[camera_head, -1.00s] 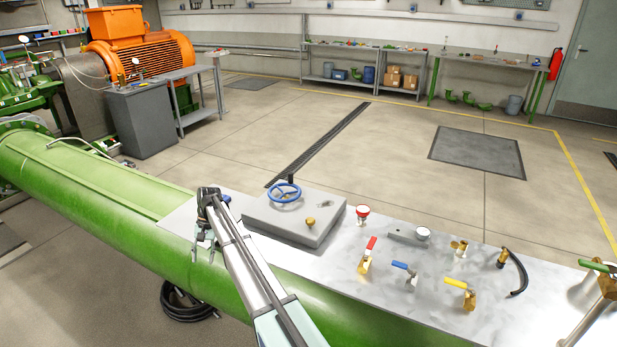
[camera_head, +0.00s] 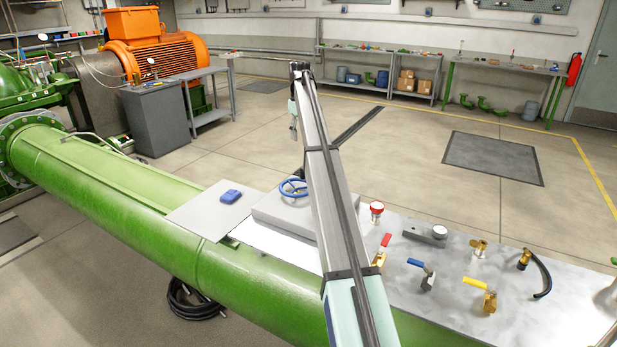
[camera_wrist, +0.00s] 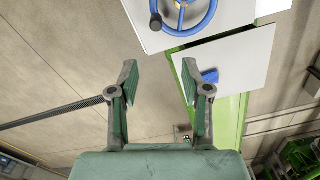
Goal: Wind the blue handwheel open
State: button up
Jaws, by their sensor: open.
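The blue handwheel (camera_head: 292,189) sits on a raised grey box (camera_head: 270,208) on the metal bench top, and my arm hides its right part. In the wrist view the handwheel (camera_wrist: 182,14) shows at the top edge, cut off, with a dark knob (camera_wrist: 155,21) at its rim. My gripper (camera_head: 294,122) is raised and appears above the wheel in the head view. In the wrist view my gripper (camera_wrist: 159,72) has its two fingers wide apart with nothing between them. It is apart from the wheel.
A blue block (camera_head: 231,196) lies on a grey plate (camera_head: 207,215) left of the wheel. A red-topped gauge (camera_head: 376,209) and red, blue (camera_head: 422,267) and yellow (camera_head: 480,284) valve levers stand to the right. A green pipe (camera_head: 110,190) runs below. The floor behind is open.

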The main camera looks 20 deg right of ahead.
aim_at(302, 178)
jog(key=f+p, duration=0.1)
jog(key=f, duration=0.4)
jog(key=f+p, duration=0.1)
jog(key=f, duration=0.5)
jog(key=f+p, duration=0.2)
jog(key=f, duration=0.4)
jog(key=shift+d, duration=0.3)
grip_shut()
